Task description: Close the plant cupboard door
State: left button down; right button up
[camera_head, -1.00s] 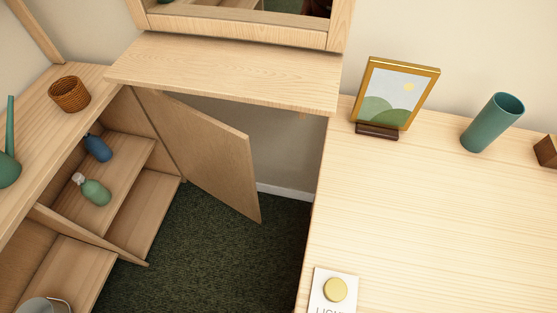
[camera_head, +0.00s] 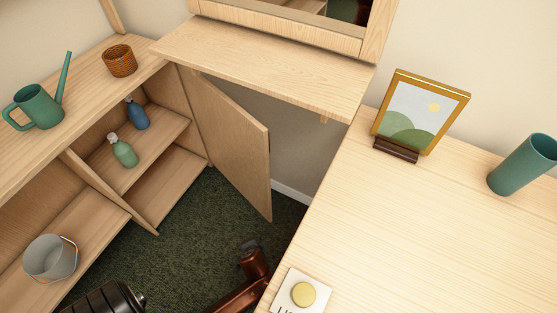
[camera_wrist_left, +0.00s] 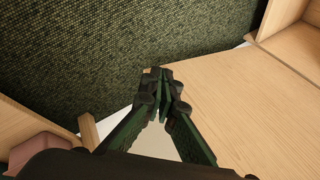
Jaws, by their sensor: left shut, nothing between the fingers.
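The plant cupboard (camera_head: 75,170) stands at the left in the head view. Its plain wooden door (camera_head: 232,140) hangs open, swung out over the dark carpet at the cupboard's right end, so the shelves are exposed. In the left wrist view my left gripper (camera_wrist_left: 162,85) is shut and empty, its dark fingertips together in front of carpet and a broad pale wood surface. I cannot tell whether it touches that wood. Dark and copper parts of my own arms show at the bottom of the head view. I do not make out my right gripper.
The cupboard holds a green bottle (camera_head: 124,151), a blue bottle (camera_head: 136,115) and a grey bucket (camera_head: 50,258). A watering can (camera_head: 38,107) and a woven pot (camera_head: 119,61) stand on top. A pale table (camera_head: 420,220) fills the right.

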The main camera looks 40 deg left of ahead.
pick_arm(q)
jog(key=w+a+r+y+b, duration=0.1)
jog(key=w+r+y, duration=0.2)
jog(key=w+r, duration=0.55)
jog(key=w+a+r+y, duration=0.1)
jog(key=w+r+y, duration=0.4)
jog(key=w, duration=0.6)
jog(key=w+d+r+n+g+y+b, duration=0.2)
jog(key=w+d+r+n+g, duration=0.15)
jog(key=r, duration=0.55)
jog(key=w+d+r+n+g+y+b, duration=0.2)
jog(key=d+r+g, duration=0.15)
jog(key=r, duration=0.55)
jog(key=s+a+b, duration=0.1)
jog(key=s+a, duration=0.4)
jog(key=a, duration=0.5)
jog(key=shift+s+a, duration=0.25)
jog(key=shift+s, duration=0.1)
pick_arm(e)
jog(key=f+n+t, duration=0.1)
jog(key=n+t, duration=0.2)
jog(key=f+n+t, duration=0.1)
jog(key=n, duration=0.1)
jog(key=shift+w+d+f, duration=0.25)
jog(key=shift+d+f, duration=0.05)
jog(key=shift+d, duration=0.1)
pick_arm(q)
jog(key=shift+s, duration=0.1)
